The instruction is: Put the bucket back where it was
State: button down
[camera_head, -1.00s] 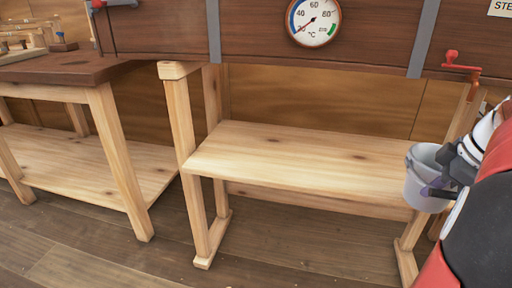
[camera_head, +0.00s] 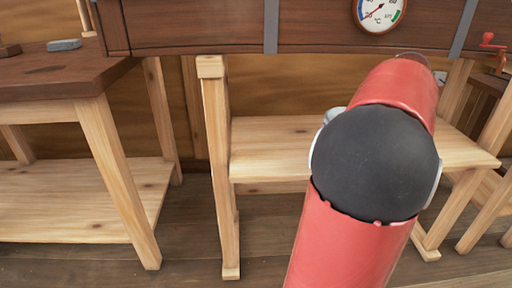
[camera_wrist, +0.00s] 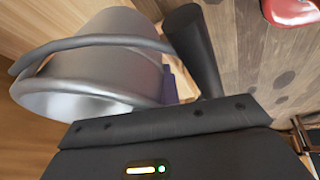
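The grey metal bucket (camera_wrist: 100,70) fills the upper left of the wrist view, tilted in that picture, with its curved wire handle (camera_wrist: 90,42) across it. My gripper (camera_wrist: 178,88) is up against the bucket and appears shut on it. A dark cylinder (camera_wrist: 195,50) sticks up beside the bucket, and a bit of purple shows between them. The fingertips are mostly hidden. In the head view my red and black arm hides both the bucket and gripper.
A low wooden bench (camera_head: 270,140) stands behind my arm, its visible top clear. A dark-topped workbench (camera_head: 70,70) with a lower shelf (camera_head: 80,205) is at left, holding a small grey block (camera_head: 64,44).

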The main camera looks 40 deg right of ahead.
jog(key=shift+w+a+f, duration=0.55)
jog(key=shift+w+a, duration=0.55)
jog(key=shift+w, duration=1.7)
jog(key=shift+w+a+f, duration=0.6)
jog(key=shift+w+a, duration=0.5)
jog(key=shift+w, duration=1.7)
jog(key=shift+w+a+f, duration=0.55)
jog(key=shift+w+a, duration=0.55)
jog(key=shift+w, duration=1.7)
jog(key=shift+f, duration=0.15)
jog(key=c, duration=1.6)
grip_release()
